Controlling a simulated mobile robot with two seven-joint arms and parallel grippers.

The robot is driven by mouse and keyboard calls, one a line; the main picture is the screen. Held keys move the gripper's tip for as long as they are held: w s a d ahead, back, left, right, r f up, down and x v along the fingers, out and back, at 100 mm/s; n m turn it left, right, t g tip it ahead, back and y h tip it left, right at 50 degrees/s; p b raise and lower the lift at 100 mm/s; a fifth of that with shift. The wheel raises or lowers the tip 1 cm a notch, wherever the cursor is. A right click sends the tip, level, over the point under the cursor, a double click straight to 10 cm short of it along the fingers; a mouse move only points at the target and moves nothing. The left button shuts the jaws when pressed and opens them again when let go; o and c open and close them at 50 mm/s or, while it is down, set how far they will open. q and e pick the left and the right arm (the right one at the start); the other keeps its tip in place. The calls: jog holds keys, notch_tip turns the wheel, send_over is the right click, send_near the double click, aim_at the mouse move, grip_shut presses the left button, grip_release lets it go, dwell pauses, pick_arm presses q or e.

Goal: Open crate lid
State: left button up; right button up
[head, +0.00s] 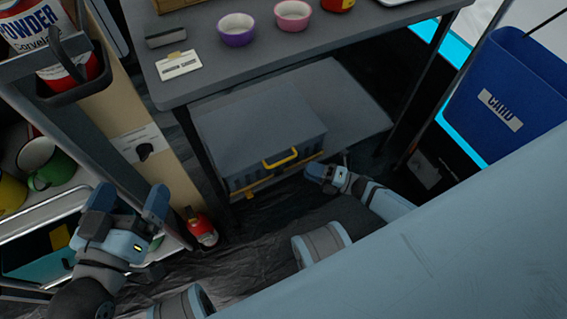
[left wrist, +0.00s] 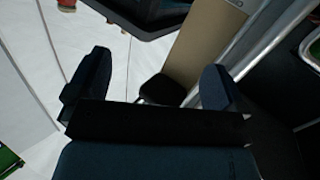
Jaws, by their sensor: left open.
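A blue-grey crate (head: 238,182) stands on the low shelf under the dark table. Its lid (head: 250,115) lies flat on top and looks closed. A yellow handle (head: 280,161) shows at the lid's front edge, with a yellow strip below it along the crate's front. My right gripper (head: 322,170) is low beside the crate's front right corner, apart from the handle; its fingers are too small to read. My left gripper (head: 130,196) is open and empty at the left, well away from the crate. Its spread fingers also show in the left wrist view (left wrist: 155,72).
The dark table (head: 200,72) above the crate holds a purple bowl (head: 237,30) and a pink bowl (head: 292,15). Table legs flank the crate. A shelf with mugs (head: 42,163) stands left, a red bottle (head: 202,230) on the floor, a blue bin (head: 510,90) right.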

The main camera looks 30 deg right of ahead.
pick_arm(q)
jog(key=shift+w+a+r+m+t+b, duration=0.2)
jog(key=shift+w+a+m+t+b, duration=0.15)
jog(key=shift+w+m+b, duration=0.35)
pick_arm(e)
jog(key=x, duration=0.8)
jog(key=shift+w+a, duration=0.2)
jog(key=shift+a, duration=0.1)
pick_arm(q)
jog(key=shift+s, duration=0.15)
jog(key=shift+f, duration=0.1)
pick_arm(e)
grip_shut()
